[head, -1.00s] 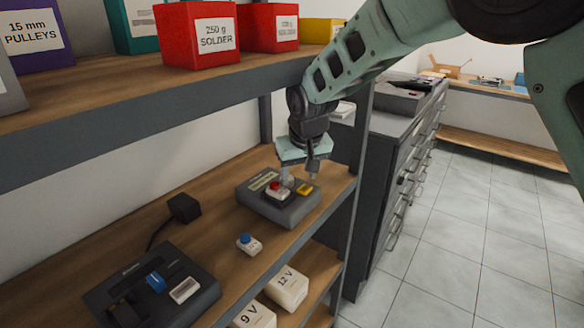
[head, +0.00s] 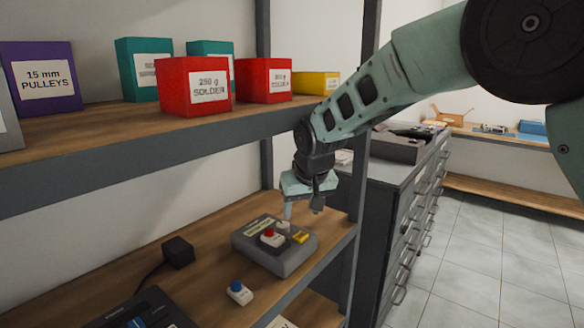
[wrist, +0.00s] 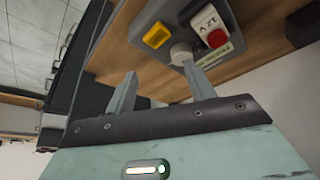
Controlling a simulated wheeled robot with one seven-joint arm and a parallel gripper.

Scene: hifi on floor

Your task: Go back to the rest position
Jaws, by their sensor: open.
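My gripper (head: 303,208) is open and empty, just above the grey control box (head: 270,262) on the lower wooden shelf. The box carries a white block with a red button (head: 269,238), a yellow piece (head: 300,238) and a pale round knob (head: 283,226). In the wrist view the two fingers (wrist: 160,92) are spread apart. One fingertip overlaps the pale knob (wrist: 181,54) there; I cannot tell whether it touches. The yellow piece (wrist: 157,35) and the red button (wrist: 217,37) lie beyond the fingers.
The upper shelf (head: 130,125) holds several labelled boxes, including a red solder box (head: 195,87), close to my arm. A blue-buttoned white block (head: 238,292) and a black adapter (head: 178,252) lie on the lower shelf. A grey drawer cabinet (head: 400,200) stands right; tiled floor (head: 480,260) is clear.

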